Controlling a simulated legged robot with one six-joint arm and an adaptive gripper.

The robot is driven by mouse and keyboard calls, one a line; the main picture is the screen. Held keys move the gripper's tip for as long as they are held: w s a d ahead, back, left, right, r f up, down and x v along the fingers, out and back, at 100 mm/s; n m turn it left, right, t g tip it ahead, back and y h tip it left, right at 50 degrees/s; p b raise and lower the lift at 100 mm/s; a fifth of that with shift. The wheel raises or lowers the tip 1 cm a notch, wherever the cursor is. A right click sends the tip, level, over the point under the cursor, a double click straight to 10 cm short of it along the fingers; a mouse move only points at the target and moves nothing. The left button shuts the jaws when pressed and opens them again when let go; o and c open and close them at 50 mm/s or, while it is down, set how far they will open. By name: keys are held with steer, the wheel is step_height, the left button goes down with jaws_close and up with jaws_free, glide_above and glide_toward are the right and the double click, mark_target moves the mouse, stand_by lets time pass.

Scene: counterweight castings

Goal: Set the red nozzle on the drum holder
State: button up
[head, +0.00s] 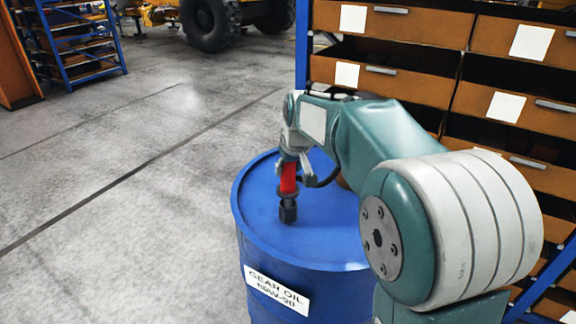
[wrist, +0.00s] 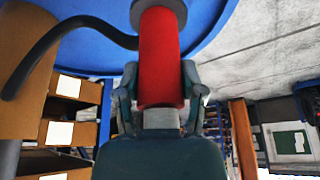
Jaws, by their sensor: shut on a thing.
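The red nozzle (head: 288,179) is upright in my gripper (head: 289,160), over the top of the blue drum (head: 265,238). It also shows in the wrist view (wrist: 160,60), with the gripper fingers (wrist: 160,90) shut on either side of it. A grey collar and a dark block (head: 288,212) are below the red body. I cannot tell whether that block is part of the nozzle or the drum holder, or whether it touches the drum top. A black hose (wrist: 75,30) curves away from the nozzle. My arm hides the drum's right side.
A shelf with brown bins (head: 400,80) stands behind and right of the drum. A tan thing (head: 343,184) is partly hidden behind my arm. Open grey floor (head: 110,215) lies left of the drum. A blue rack (head: 75,45) stands far left.

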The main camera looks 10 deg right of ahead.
mark_target(289, 179)
steer(key=shift+f, duration=1.8)
steer(key=o, duration=1.1)
steer(key=shift+f, duration=0.1)
steer(key=v, duration=1.2)
steer(key=shift+m+t+h, duration=0.4)
steer(key=shift+m+t, duration=0.1)
steer(key=shift+m, duration=0.4)
steer(key=s+f, duration=0.2)
steer(key=s, duration=0.6)
steer(key=s+f, duration=0.3)
steer(key=s, duration=0.6)
steer(key=s+a+f, duration=0.1)
steer(key=s+f, duration=0.2)
steer(key=s, duration=0.6)
steer(key=shift+s, duration=0.1)
